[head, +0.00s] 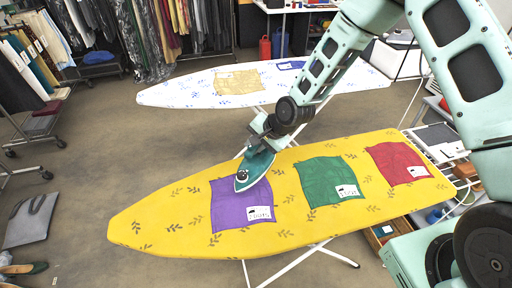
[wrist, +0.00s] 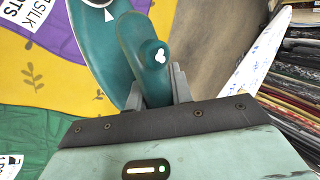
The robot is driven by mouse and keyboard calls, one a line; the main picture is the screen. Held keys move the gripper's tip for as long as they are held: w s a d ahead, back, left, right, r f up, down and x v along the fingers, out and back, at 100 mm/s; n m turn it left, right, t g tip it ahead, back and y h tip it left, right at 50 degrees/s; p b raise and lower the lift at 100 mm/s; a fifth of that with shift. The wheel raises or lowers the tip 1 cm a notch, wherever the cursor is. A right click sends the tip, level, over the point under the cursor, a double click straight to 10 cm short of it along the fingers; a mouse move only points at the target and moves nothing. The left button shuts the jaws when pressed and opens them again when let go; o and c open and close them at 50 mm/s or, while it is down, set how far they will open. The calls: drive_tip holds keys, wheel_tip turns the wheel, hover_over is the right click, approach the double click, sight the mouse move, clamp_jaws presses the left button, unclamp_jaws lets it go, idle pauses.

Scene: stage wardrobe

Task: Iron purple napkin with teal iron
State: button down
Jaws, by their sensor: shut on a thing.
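A purple napkin (head: 228,212) with a white label lies on the yellow ironing board (head: 150,220), left of a green napkin. The teal iron (head: 257,170) is over the napkin's upper right part, its tip toward the lower left. I cannot tell whether its soleplate touches the cloth. My gripper (head: 264,138) is shut on the iron's handle. In the wrist view the teal handle (wrist: 150,60) sits between the fingers (wrist: 158,88), and a corner of the purple napkin (wrist: 40,25) shows at the upper left.
A green napkin (head: 322,175) and a red napkin (head: 390,158) lie further right on the same board. A white ironing board (head: 180,92) with a tan cloth (head: 237,82) stands behind. Clothes racks line the back left. The board's left end is bare.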

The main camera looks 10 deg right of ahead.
drive_tip(key=shift+r+p, duration=0.75)
drive_tip(key=shift+r, duration=0.75)
